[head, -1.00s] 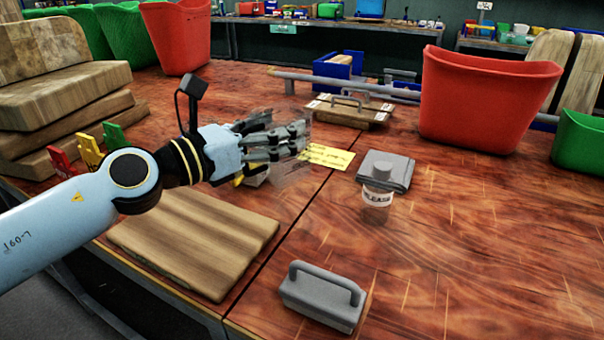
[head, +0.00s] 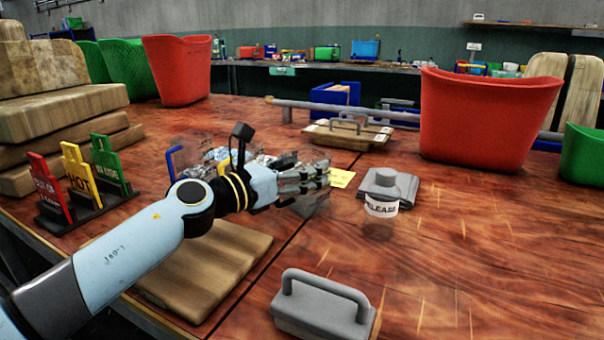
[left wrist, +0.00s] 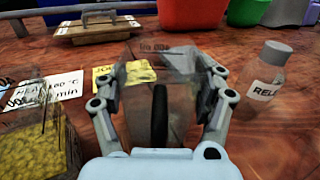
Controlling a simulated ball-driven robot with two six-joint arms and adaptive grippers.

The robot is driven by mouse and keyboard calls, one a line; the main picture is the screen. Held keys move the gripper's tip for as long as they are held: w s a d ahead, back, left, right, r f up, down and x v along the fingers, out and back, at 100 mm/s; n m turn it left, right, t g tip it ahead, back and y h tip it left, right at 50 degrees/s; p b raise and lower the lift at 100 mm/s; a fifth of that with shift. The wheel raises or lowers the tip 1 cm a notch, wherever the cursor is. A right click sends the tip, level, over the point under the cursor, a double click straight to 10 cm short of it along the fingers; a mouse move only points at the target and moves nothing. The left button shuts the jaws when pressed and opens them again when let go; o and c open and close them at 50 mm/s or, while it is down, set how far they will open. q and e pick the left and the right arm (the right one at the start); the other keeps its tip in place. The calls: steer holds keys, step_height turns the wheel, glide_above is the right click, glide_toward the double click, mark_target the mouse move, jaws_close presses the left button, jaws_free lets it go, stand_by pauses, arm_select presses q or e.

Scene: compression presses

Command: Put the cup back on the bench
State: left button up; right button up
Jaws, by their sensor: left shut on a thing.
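The cup (left wrist: 160,112) is a clear, see-through tapered vessel with faint dark markings near its rim. In the left wrist view it stands between the two fingers of my left gripper (left wrist: 160,88), which is shut on it. In the head view my left gripper (head: 318,176) is over the wooden bench (head: 480,240), near the yellow note (head: 341,178). There the cup (head: 312,205) shows only faintly below the fingers. I cannot tell whether its base touches the bench. My right gripper is not in view.
A clear bottle with a grey cap and a RELEASE label (head: 381,208) stands to the right of the cup. A grey handled block (head: 322,312) and a wooden board (head: 205,270) lie in front. A clear box of yellow pellets (left wrist: 30,140) stands left.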

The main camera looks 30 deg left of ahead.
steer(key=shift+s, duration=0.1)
arm_select(q)
steer(key=o, duration=0.9)
steer(key=shift+o, duration=0.9)
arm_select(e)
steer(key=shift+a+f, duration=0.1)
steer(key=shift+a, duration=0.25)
